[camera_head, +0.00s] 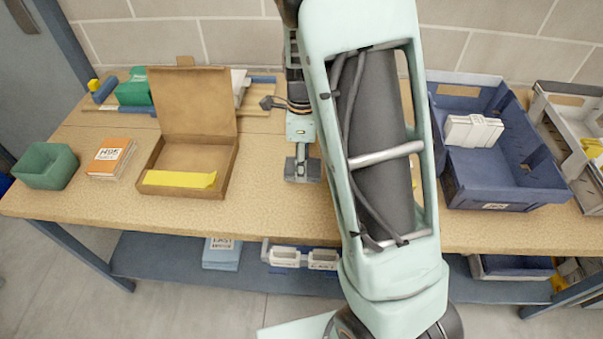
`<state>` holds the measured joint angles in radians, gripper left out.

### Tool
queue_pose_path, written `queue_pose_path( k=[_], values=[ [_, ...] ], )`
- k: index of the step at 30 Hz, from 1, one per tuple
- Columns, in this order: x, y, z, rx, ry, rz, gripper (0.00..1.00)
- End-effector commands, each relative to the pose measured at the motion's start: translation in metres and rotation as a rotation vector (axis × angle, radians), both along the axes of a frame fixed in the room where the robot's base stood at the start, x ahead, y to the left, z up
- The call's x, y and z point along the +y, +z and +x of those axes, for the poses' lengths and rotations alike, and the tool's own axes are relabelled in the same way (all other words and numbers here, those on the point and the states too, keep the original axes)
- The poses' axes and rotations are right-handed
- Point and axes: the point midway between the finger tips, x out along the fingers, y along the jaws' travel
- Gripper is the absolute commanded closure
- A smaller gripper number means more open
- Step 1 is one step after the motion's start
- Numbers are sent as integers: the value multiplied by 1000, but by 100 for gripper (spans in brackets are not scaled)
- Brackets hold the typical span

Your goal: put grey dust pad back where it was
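My gripper (303,170) points down at the wooden bench top (270,215), just right of an open cardboard box (225,180). A dark grey shape shows at its fingertips; I cannot tell whether this is the fingers alone or the grey dust pad between them. No separate grey dust pad can be made out elsewhere. The box lid stands up at the back, and a yellow strip (180,179) lies along its front. My arm hides part of the bench to the right of the gripper.
A green bin (46,166) and a small stack with an orange label (110,157) stand at left. A blue crate (500,180) holding a white bundle (473,131) and a grey crate (575,150) stand at right. Clear bench lies in front of the gripper.

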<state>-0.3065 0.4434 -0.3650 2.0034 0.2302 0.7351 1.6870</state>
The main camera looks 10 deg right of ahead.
Motion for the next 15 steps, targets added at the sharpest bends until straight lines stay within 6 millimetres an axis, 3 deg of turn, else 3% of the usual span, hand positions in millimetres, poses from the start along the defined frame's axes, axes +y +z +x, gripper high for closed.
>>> queue_pose_path(
  k=[12, 15],
  values=[
    [0, -45, 0, 1, 0, 1, 73],
    [1, -46, 0, -1, 1, 1, 73]
  ],
)
